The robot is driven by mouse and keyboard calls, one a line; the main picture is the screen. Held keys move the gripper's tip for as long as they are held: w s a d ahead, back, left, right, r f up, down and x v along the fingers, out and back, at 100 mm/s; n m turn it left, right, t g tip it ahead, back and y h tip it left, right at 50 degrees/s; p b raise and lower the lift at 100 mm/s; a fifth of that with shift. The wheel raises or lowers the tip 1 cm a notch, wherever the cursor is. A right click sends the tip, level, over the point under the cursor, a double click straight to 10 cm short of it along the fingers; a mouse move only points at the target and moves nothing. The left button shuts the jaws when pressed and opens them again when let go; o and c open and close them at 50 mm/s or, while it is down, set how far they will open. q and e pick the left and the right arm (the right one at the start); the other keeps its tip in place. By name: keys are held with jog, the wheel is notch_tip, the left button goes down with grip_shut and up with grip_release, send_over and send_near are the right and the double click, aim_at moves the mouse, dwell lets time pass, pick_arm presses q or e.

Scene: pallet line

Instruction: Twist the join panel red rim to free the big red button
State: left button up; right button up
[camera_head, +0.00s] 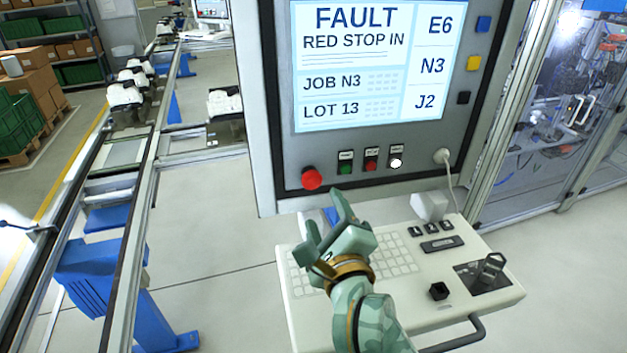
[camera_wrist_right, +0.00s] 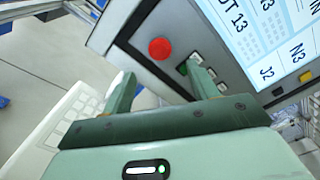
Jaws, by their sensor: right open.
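The big red button (camera_head: 312,178) sits at the lower left of the grey panel (camera_head: 262,120), under a lit screen reading "FAULT, RED STOP IN". It also shows in the right wrist view (camera_wrist_right: 160,48) as a round red cap. A separate rim around it cannot be made out. My right gripper (camera_head: 325,212) is open and empty, below and slightly right of the button, apart from it. In the right wrist view its fingers (camera_wrist_right: 160,85) point toward the panel, with the button beyond and between them. My left gripper is not in view.
Small green (camera_head: 345,168), red (camera_head: 371,164) and white (camera_head: 396,162) buttons sit right of the big one. A keyboard shelf (camera_head: 470,300) juts out below the panel, under my right arm. A conveyor (camera_head: 130,200) runs at left; glass fencing stands at right.

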aim_at(313, 183)
jog(key=x, duration=0.7)
jog(key=shift+w+p, duration=0.3)
jog(key=shift+w, duration=0.05)
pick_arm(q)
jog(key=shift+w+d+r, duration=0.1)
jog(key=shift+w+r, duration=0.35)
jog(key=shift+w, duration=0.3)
pick_arm(e)
jog(key=shift+x, duration=0.75)
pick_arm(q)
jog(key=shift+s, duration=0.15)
pick_arm(e)
jog(key=c, duration=1)
